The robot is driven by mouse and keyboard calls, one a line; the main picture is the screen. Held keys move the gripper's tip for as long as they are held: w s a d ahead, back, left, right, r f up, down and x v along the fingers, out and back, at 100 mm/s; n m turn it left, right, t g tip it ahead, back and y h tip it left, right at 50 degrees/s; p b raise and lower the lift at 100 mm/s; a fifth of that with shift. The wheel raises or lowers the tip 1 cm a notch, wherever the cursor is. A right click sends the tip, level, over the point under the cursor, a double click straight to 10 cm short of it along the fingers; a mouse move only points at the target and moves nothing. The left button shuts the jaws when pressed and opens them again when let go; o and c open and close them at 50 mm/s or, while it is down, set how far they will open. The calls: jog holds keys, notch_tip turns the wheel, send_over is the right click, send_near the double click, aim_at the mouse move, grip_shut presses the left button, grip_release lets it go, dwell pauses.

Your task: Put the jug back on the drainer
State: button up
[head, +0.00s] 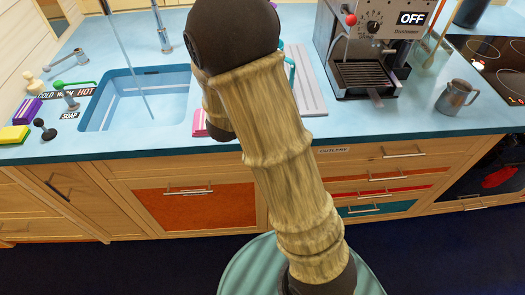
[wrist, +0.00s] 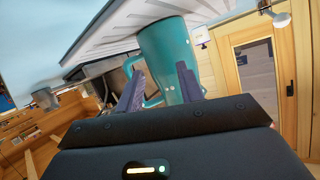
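The teal jug (wrist: 168,48) is in the upper middle of the wrist view, tilted in the picture, with its looped handle on its left side. In the head view only a bit of teal handle (head: 291,70) shows beside my arm. The drainer (head: 312,92) is the pale ridged board right of the sink; its ridged surface also shows in the wrist view (wrist: 105,38). My gripper (wrist: 160,82) has its two dark fingers apart, one by the handle and one in front of the jug's body. I see no clear grip. My arm hides the gripper in the head view.
The sink (head: 140,98) is at left. The coffee machine (head: 365,48) stands right of the drainer, with a metal pitcher (head: 456,97) and hob (head: 495,65) farther right. A pink block (head: 200,123) lies near the counter's front edge, partly behind my arm.

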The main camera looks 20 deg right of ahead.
jog(key=s+a+n+y, duration=0.1)
jog(key=y, duration=0.1)
jog(key=s+a+n+y, duration=0.1)
jog(key=a+y, duration=0.1)
jog(key=s+a+f+n+g+y, duration=0.1)
jog(key=shift+a+f+n+y, duration=0.1)
jog(key=shift+a+n+y, duration=0.15)
jog(key=shift+n+y, duration=0.15)
jog(key=s, duration=0.1)
jog(key=s+a+n+g+y, duration=0.1)
jog(key=s, duration=0.1)
jog(key=s+a+n+y, duration=0.1)
jog(key=shift+s+f+g, duration=0.2)
jog(key=shift+f+g, duration=0.1)
jog(key=shift+g, duration=0.1)
jog(key=s+d+n+g+y, duration=0.1)
jog(key=s+n+g, duration=0.3)
jog(key=s, duration=0.9)
jog(key=shift+f+g, duration=0.25)
jog(key=shift+g, duration=0.35)
